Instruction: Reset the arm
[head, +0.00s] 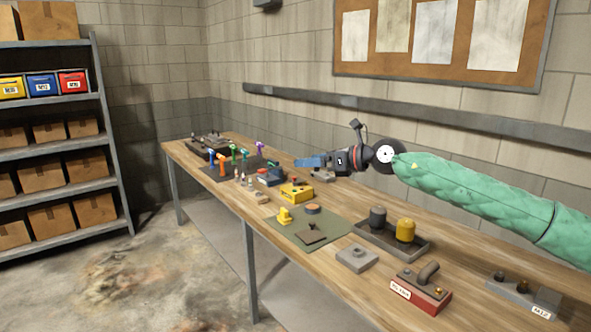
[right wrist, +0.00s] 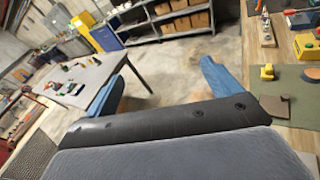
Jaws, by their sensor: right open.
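My right arm in its green sleeve reaches in from the right in the head view. Its gripper (head: 310,162) with blue fingers hangs over the far half of the workbench (head: 340,293) and points left. In the right wrist view the two blue fingers of the right gripper (right wrist: 166,82) stand wide apart with nothing between them. Floor and shelving show beyond the gap. My left gripper is in neither view.
On the bench are a yellow box (head: 297,193), a green mat (head: 285,228), a dark tray (head: 380,243) with two cylinders, a red block (head: 428,297) and several upright coloured tools. A shelf rack (head: 60,145) stands left. A wall rail (head: 400,118) runs behind the bench.

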